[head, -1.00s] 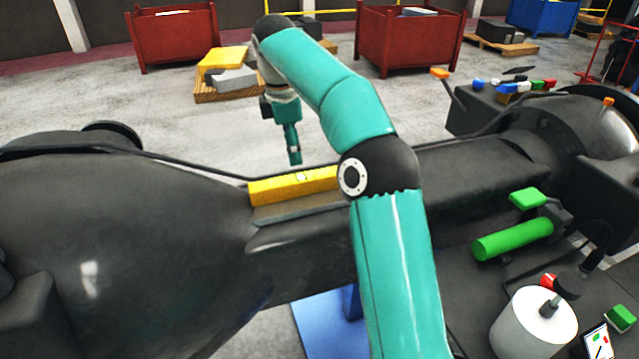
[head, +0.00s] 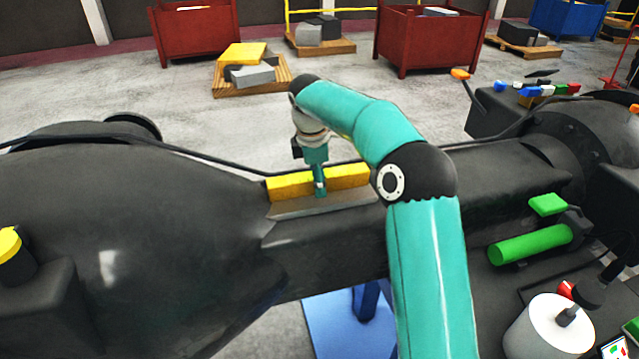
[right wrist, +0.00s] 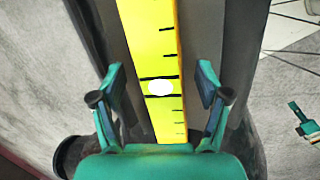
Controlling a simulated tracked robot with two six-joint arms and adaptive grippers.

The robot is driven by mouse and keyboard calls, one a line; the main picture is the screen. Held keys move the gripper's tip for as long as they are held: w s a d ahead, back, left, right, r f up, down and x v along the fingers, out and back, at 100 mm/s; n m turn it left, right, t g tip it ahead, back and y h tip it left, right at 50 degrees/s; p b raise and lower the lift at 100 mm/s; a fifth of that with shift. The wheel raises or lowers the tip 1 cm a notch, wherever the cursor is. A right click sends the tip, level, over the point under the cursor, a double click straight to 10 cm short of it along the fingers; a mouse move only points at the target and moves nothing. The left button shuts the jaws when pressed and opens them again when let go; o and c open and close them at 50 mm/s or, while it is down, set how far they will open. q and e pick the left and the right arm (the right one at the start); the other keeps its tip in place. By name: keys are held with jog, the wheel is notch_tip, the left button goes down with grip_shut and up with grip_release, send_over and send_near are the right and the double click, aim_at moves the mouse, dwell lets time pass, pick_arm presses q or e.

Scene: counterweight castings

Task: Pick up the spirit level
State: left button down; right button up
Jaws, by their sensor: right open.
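The spirit level is a long yellow bar (head: 346,177) lying along a narrow ledge on the dark casting (head: 150,230) in the head view. My right gripper (head: 320,188) points down over the middle of the level, with a finger in front of its near side. In the right wrist view the level (right wrist: 150,30) runs between the open fingers of my right gripper (right wrist: 160,80). It has black tick marks and a white oval spot. A gap shows on each side, and neither finger seems to touch it.
A dark cable (head: 205,158) runs behind the level. A green cylinder (head: 530,245) and a white drum (head: 547,332) are at the right. Red bins (head: 197,35) and pallets stand on the floor behind. A small teal object (right wrist: 300,118), unclear, shows in the right wrist view.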

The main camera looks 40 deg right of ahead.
jog(key=shift+s+r, duration=0.15)
jog(key=shift+c, duration=2.1)
grip_shut()
